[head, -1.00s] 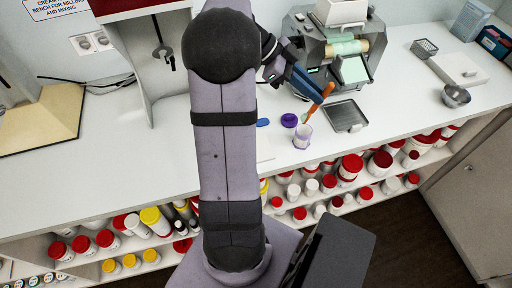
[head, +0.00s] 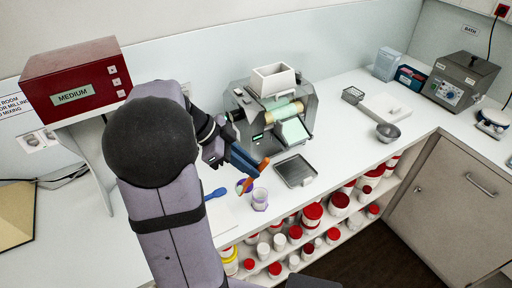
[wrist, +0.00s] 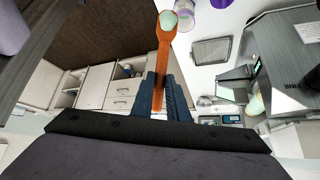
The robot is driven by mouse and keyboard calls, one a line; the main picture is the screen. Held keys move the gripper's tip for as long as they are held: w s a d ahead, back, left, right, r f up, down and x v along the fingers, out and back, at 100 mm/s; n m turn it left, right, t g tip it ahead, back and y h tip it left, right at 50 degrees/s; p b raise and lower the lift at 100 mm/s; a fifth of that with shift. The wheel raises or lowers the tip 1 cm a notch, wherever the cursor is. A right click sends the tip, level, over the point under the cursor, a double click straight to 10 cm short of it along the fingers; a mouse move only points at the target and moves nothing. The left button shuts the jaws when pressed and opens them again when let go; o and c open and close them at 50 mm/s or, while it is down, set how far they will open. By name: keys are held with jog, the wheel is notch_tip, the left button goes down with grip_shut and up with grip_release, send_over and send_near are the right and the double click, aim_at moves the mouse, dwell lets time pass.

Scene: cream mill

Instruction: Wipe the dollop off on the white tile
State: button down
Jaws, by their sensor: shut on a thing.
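My gripper (head: 250,160) is shut on an orange spatula (wrist: 158,78), held above the bench in front of the mill. A pale green dollop (wrist: 168,21) sits on the spatula's tip in the wrist view. In the head view the spatula (head: 262,165) slants down across the purple lid (head: 239,184), left of the clear jar with a purple base (head: 260,200). A flat white tile (head: 222,217) lies at the bench front, partly hidden by my arm. Contact between the spatula and the things below cannot be told.
The mill (head: 270,110) stands behind the gripper. A grey tray (head: 295,170) lies right of the jar, and a blue spoon (head: 215,194) lies left of it. Another white slab (head: 388,107) and a metal scoop (head: 388,132) are further right. Tubs fill the shelves below.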

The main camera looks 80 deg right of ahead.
send_over(240, 195)
notch_tip(240, 195, down, 5)
jog(key=shift+w+a+f+t+y, duration=0.2)
jog(key=shift+w+f+t+y, duration=0.2)
jog(key=shift+w+f+t, duration=0.55)
jog(key=shift+w, duration=0.1)
jog(key=shift+a, duration=0.1)
jog(key=shift+f, duration=0.15)
jog(key=shift+f+b, duration=1.5)
jog(key=shift+f, duration=0.8)
jog(key=shift+f+b, duration=0.6)
jog(key=shift+b, duration=0.1)
jog(key=shift+s, duration=0.25)
